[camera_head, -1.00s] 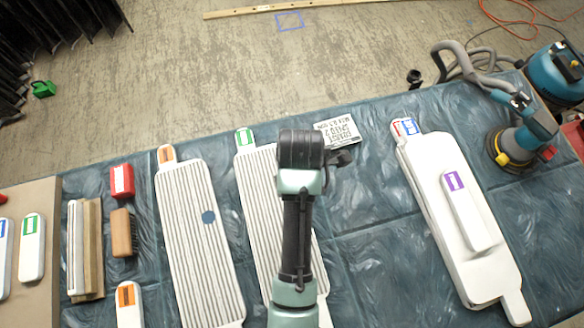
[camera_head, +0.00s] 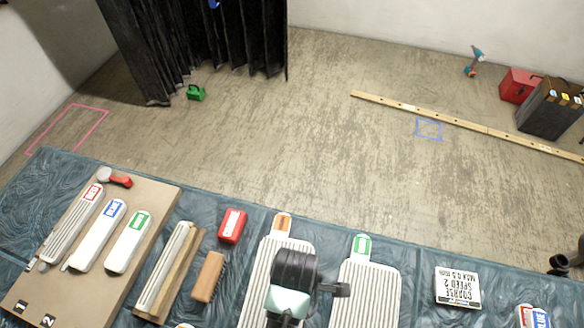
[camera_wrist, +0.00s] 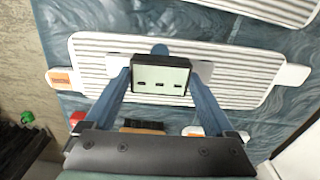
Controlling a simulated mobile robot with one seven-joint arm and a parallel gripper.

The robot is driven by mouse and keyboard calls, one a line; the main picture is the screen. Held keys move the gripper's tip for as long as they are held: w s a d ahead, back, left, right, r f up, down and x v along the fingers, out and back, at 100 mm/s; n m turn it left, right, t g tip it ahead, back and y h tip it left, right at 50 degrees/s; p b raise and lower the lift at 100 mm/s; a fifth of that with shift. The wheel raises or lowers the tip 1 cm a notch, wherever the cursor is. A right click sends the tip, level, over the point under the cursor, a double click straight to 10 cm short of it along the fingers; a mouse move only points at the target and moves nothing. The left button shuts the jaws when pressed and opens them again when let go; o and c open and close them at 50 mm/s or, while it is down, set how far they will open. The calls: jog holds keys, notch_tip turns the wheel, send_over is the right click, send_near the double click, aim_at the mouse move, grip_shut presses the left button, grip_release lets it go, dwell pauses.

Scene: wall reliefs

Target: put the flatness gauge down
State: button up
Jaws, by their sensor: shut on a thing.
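My gripper (camera_wrist: 160,76) is shut on the flatness gauge (camera_wrist: 160,88), a small dark-framed box with a pale display showing three dashes. In the wrist view the gauge is in front of a ribbed white panel with an orange label (camera_wrist: 240,78). Whether it touches the panel I cannot tell. A blue mark (camera_wrist: 159,48) on the panel shows just past the gauge's edge. In the head view the same orange-labelled panel (camera_head: 262,262) lies on the blue covered table, and my arm covers part of it. The gauge and fingertips are hidden there.
A green-labelled ribbed panel (camera_head: 365,290) lies to the right, then a "coarse" sign card (camera_head: 457,287). To the left are a red block (camera_head: 232,226), a brush (camera_head: 208,276) and a brown board (camera_head: 115,285) with labelled tools. The blue cover (camera_head: 425,270) is bare between the panel and card.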

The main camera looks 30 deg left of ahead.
jog(key=shift+f, duration=2.6)
jog(key=shift+f, duration=0.1)
jog(key=shift+f, duration=0.1)
jog(key=o, duration=1.4)
jog(key=shift+c, duration=0.2)
